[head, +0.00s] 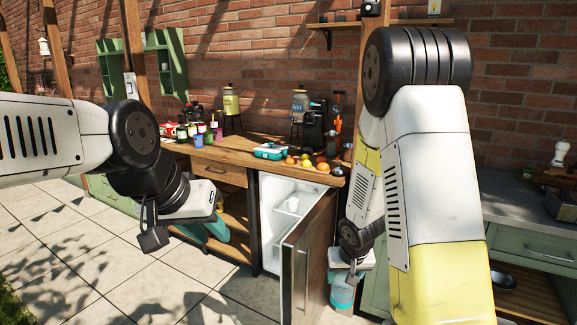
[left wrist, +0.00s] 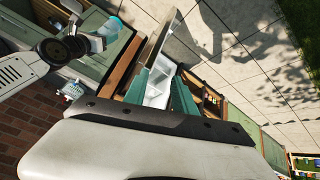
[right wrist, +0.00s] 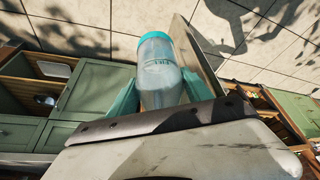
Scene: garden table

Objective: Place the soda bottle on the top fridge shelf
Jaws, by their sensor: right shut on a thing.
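The soda bottle (right wrist: 160,72) is pale, with a teal end, and sits between the teal fingers of my right gripper (right wrist: 158,98) in the right wrist view. The small fridge (head: 271,200) stands open under the counter, with a white interior and a white shelf or bin inside. My left gripper (head: 212,228) is left of the fridge; its fingers are apart and empty in the left wrist view (left wrist: 166,92).
The wooden counter (head: 222,153) above the fridge holds fruit, a teal box (head: 270,151), jars and a black coffee machine (head: 314,124). The fridge door juts forward between the fridge opening and my right gripper. Tiled floor (head: 130,260) is clear at the front left.

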